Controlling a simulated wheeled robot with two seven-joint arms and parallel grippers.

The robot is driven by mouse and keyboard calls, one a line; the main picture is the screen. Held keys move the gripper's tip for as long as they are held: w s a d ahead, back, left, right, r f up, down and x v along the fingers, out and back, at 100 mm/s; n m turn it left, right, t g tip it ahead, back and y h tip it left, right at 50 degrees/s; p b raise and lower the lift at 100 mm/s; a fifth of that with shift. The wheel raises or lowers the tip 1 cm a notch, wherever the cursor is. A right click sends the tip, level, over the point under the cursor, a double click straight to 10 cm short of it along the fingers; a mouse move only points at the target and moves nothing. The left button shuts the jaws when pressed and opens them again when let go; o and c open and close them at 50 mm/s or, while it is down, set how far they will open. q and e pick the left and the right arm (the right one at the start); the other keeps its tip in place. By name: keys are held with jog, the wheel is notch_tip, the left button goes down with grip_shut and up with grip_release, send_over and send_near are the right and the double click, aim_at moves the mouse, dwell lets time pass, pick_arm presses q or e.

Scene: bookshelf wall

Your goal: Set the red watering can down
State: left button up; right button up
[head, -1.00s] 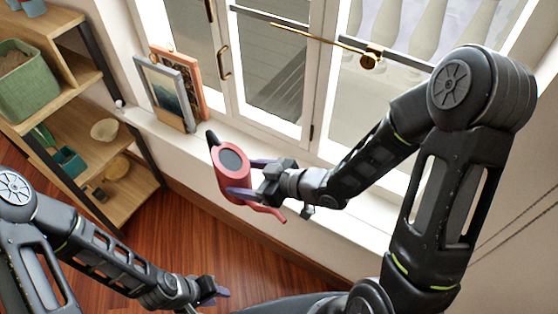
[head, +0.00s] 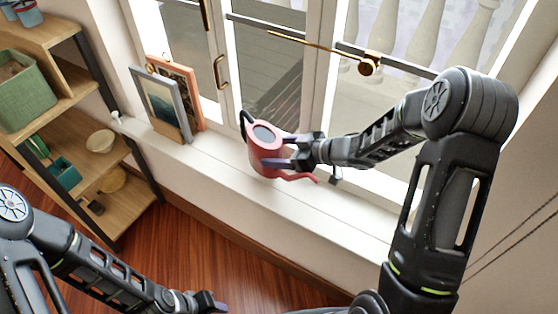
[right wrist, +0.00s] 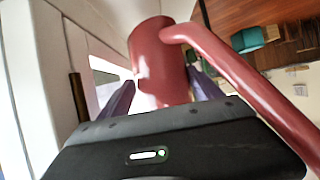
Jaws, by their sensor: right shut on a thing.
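The red watering can (head: 266,158) has a dark handle and a long red spout. In the head view it is at the white window sill (head: 220,164), to the right of the picture frames. My right gripper (head: 290,152) is shut on its body from the right. In the right wrist view the can (right wrist: 158,70) sits between the purple fingers, with its spout running down to the right. I cannot tell whether its base touches the sill. My left gripper (head: 212,301) is low in the head view, away from the can; its jaws are too small to judge.
A grey picture frame (head: 163,105) and an orange one (head: 187,90) lean on the sill to the left. A wooden shelf (head: 96,172) with a green basket (head: 24,97) stands at the far left. The sill right of the can is clear.

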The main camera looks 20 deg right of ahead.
jog(key=shift+w+f, duration=0.1)
jog(key=shift+f, duration=0.45)
jog(key=shift+w+d+f, duration=0.15)
jog(key=shift+f, duration=1.8)
jog(key=o, duration=1.8)
jog(key=shift+f+b, duration=0.1)
jog(key=shift+b, duration=0.2)
jog(key=shift+c, duration=0.2)
jog(key=p+v, duration=0.1)
jog(key=v, duration=1.1)
jog(key=shift+c, duration=0.2)
